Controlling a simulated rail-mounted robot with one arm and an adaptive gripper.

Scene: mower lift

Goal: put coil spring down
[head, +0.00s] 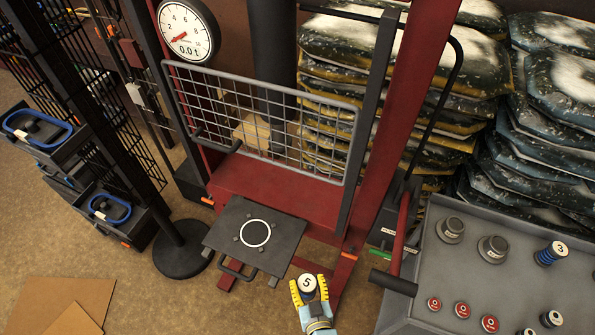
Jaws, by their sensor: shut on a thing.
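My gripper (309,287), with yellow fingers, is at the bottom centre of the head view. It is shut on a coil spring (307,283) with a pale round top marked 5. The fingers flank the spring on both sides, and its lower part is hidden. The spring is in front of the red press frame, just right of and nearer than the dark square plate (225,230) with a white ring (256,233). I cannot tell its height above what lies below.
A wire guard (265,120) stands behind the plate. A black handle (393,282) juts out.

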